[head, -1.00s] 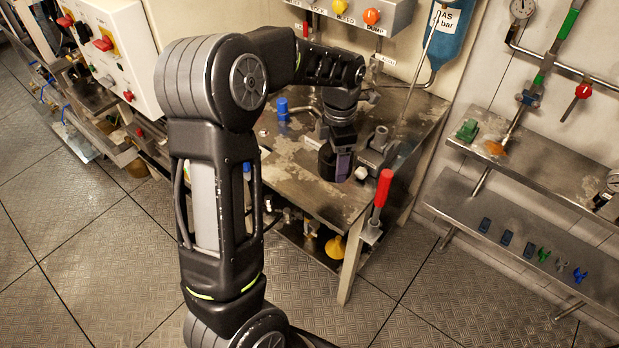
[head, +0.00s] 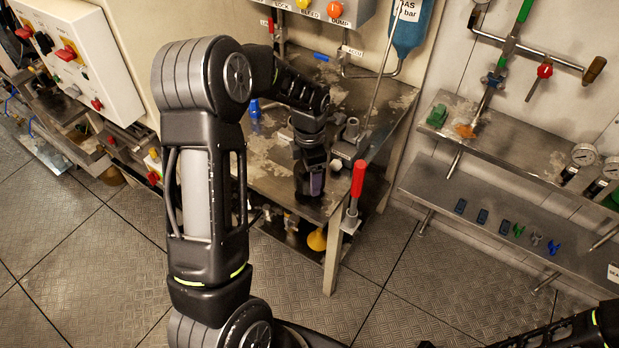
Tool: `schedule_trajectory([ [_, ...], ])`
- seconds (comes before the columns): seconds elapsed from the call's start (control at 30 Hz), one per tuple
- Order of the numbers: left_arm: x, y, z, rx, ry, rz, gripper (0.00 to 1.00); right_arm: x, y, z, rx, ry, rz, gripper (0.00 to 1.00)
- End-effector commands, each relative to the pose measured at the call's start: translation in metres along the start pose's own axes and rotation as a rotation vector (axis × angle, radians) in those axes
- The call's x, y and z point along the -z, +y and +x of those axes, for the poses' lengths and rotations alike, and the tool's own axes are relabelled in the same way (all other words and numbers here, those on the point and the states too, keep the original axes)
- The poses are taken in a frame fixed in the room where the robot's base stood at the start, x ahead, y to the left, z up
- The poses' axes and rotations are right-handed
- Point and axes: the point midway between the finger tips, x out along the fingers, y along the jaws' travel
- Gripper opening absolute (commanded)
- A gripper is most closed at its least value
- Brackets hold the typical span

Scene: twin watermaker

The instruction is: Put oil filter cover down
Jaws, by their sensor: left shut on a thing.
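My left gripper (head: 309,187) points down over the front part of the steel table (head: 268,183), left of the red-handled lever. It is shut on a dark thing, which I take to be the oil filter cover. The cover is mostly hidden by the gripper, and a purple-grey face shows at the fingers. I cannot tell whether it touches the tabletop. Part of my right arm shows at the bottom right corner; its gripper is not in view.
A red-handled lever (head: 358,180) stands at the table's right front edge, and a grey vise-like fitting (head: 350,135) is behind my gripper. A blue capped piece (head: 254,108) stands at the left. A yellow funnel (head: 317,239) is below the table. Wall shelves (head: 480,205) are at the right.

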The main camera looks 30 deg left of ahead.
Motion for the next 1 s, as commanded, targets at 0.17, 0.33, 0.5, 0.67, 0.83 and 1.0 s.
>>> schedule_trajectory([
  [0.17,0.001,0.0,0.021,0.002,0.002,0.0,0.17,-0.001,-0.002,-0.005,-0.002,-0.002,0.001,0.36],
  [0.33,0.0,0.0,0.024,-0.001,0.0,0.0,0.17,-0.001,-0.001,-0.004,-0.002,-0.002,0.001,0.36],
  [0.5,0.0,0.0,0.026,0.0,0.0,0.0,0.17,-0.001,0.0,-0.002,-0.002,-0.001,0.001,0.36],
  [0.67,0.0,0.0,0.026,0.0,0.0,0.0,0.82,0.0,-0.001,-0.002,-0.001,-0.001,0.001,0.36],
  [0.83,0.0,0.0,0.026,0.0,0.001,0.0,0.95,0.0,-0.001,-0.002,-0.001,-0.001,0.001,0.36],
  [1.0,0.0,0.0,0.026,0.0,0.001,0.0,0.95,0.0,-0.001,-0.002,-0.001,-0.001,0.001,0.36],
])
